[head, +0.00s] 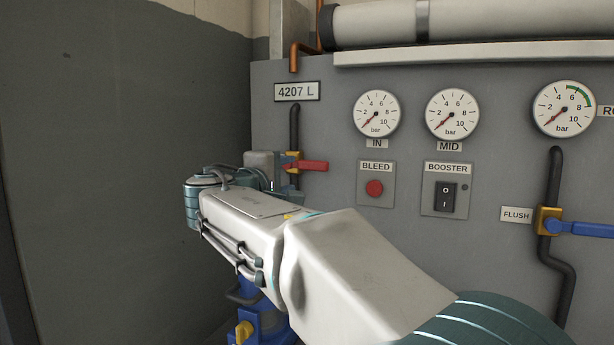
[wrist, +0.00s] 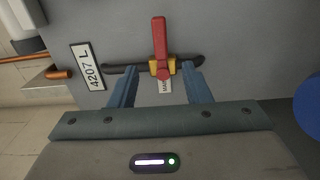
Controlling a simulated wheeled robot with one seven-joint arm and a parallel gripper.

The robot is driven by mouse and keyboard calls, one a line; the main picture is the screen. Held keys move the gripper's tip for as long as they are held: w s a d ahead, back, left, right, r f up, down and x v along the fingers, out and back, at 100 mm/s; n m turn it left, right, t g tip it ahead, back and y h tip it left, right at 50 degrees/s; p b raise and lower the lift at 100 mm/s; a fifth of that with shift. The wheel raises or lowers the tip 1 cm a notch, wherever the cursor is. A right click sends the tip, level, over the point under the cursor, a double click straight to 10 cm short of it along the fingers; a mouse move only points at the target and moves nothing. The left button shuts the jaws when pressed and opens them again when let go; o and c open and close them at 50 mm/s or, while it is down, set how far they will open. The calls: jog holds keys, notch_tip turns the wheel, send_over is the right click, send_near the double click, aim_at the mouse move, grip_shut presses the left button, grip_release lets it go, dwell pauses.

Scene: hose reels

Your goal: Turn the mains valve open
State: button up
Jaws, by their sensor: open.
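A valve with a red lever (head: 313,165) and a yellow body (head: 291,163) sits on a dark vertical pipe below the 4207 L plate. The lever points right, across the pipe. In the wrist view the red lever (wrist: 160,38) points up from the yellow body, with the pipe running sideways. A small white label beside the valve is too small to read. My gripper (wrist: 163,75) is open and empty, its blue fingers spread on either side of the yellow body, short of the lever's handle. I cannot tell whether they touch anything. In the head view my arm mostly hides the gripper.
The grey panel (head: 330,120) carries several gauges, a red BLEED button (head: 374,188) and a BOOSTER switch (head: 445,196). A FLUSH valve with a blue lever (head: 590,229) is at right. Blue equipment with a yellow knob (head: 244,331) stands below my arm. A dark wall closes the left.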

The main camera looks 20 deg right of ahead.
aim_at(312, 166)
jog(key=x, duration=1.3)
jog(key=shift+w+d+p, duration=0.15)
jog(key=shift+d+p, duration=0.1)
jog(key=shift+p, duration=0.1)
grip_shut()
